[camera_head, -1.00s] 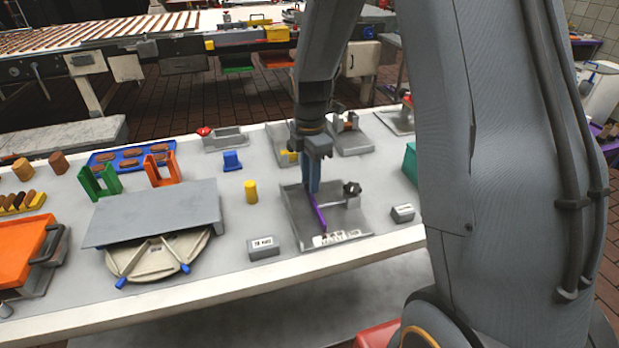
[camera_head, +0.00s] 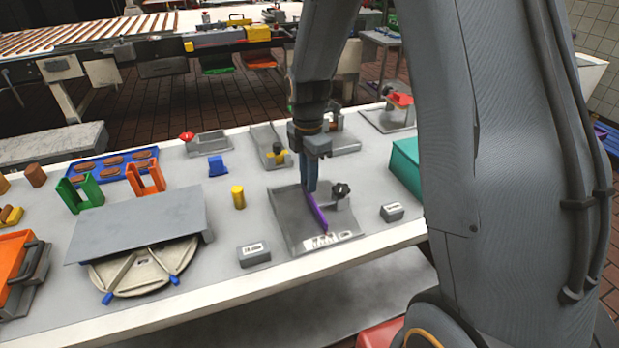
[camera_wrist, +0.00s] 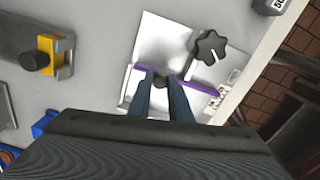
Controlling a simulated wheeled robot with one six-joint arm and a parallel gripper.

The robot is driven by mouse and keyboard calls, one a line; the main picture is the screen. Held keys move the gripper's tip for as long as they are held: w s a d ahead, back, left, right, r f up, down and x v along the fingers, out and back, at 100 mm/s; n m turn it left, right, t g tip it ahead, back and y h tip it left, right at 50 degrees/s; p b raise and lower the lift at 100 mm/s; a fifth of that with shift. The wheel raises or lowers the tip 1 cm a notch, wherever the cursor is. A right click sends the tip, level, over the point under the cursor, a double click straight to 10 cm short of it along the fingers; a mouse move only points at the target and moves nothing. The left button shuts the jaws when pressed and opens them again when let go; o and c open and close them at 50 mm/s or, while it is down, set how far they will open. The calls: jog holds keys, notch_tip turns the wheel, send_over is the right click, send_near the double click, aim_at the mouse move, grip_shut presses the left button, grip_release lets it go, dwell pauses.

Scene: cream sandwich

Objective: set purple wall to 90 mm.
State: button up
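The purple wall (camera_head: 318,213) stands across a grey metal fixture (camera_head: 287,218) near the table's front edge. In the wrist view the wall (camera_wrist: 204,90) crosses the plate beyond my fingertips. My gripper (camera_head: 309,188) reaches down to the wall's rear part.
Small labelled grey blocks stand left (camera_head: 254,254) and right (camera_head: 392,212) of the fixture. A yellow cylinder (camera_head: 238,197) stands to its left, and a teal box (camera_head: 406,165) to its right. Another fixture with a yellow part (camera_head: 278,155) is behind.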

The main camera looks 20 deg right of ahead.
jog(key=o, duration=0.4)
jog(key=shift+r+b, duration=0.95)
jog(key=shift+r, duration=3)
jog(key=shift+s+d+f+m, duration=0.1)
jog(key=shift+s+m, duration=0.4)
jog(key=shift+m, duration=0.2)
jog(key=s+f+m, duration=0.1)
jog(key=s+m, duration=0.4)
jog(key=m, duration=0.1)
jog(key=s+d+f+m+t, duration=0.1)
jog(key=s+m, duration=0.5)
jog(key=m, duration=0.1)
jog(key=s+f+m, duration=0.1)
jog(key=s+m, duration=0.4)
jog(key=m, duration=0.1)
jog(key=shift+s+d+f+m, duration=0.15)
jog(key=shift+f+m, duration=0.15)
jog(key=shift+m, duration=0.1)
